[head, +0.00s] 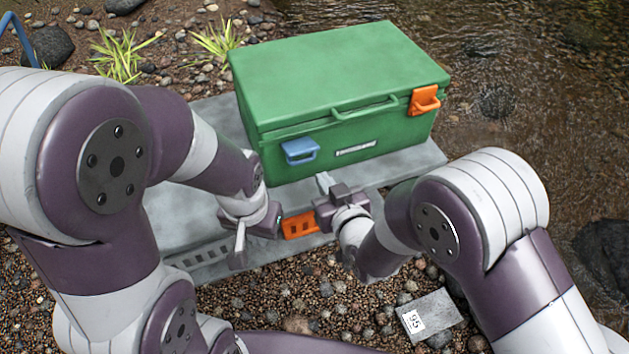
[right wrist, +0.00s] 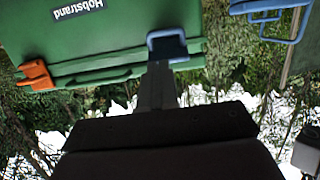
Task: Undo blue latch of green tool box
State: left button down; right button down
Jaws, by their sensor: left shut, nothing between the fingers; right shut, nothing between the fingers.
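The green tool box (head: 335,75) stands lid down on a grey slab. Its blue latch (head: 300,150) is on the front face at the left, lying against the box below the lid edge. The latch also shows in the right wrist view as a blue loop (right wrist: 165,42). My right gripper (head: 323,181) is shut and empty, its tips just below and right of the blue latch. In the right wrist view its fingers (right wrist: 158,75) reach close to the loop; I cannot tell whether they touch. My left gripper (head: 239,250) is shut and empty, low over the slab's front, away from the box.
An orange latch (head: 424,100) sits at the box's right end, and a green handle (head: 365,107) between the latches. An orange slotted piece (head: 300,225) lies between my grippers, partly hidden. The grey slab (head: 410,160) is bare on the right. Gravel lies in front, water behind and right.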

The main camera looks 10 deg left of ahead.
aim_at(307, 159)
jog(key=b+x, duration=0.1)
jog(key=x, duration=0.7)
jog(key=shift+f+b, duration=0.15)
jog(key=shift+b, duration=0.2)
jog(key=shift+f+t+y+b, duration=0.4)
jog(key=shift+f+t+b, duration=0.25)
jog(key=shift+b, duration=1.45)
notch_tip(307, 159, down, 2)
jog(key=t+y+b, duration=0.1)
jog(key=b, duration=0.3)
jog(key=t+b, duration=0.1)
jog(key=b, duration=0.3)
jog(key=shift+w+a+f+t+y, duration=0.1)
jog(key=shift+f+t+y, duration=0.15)
jog(key=shift+y, duration=0.15)
jog(key=shift+f, duration=0.15)
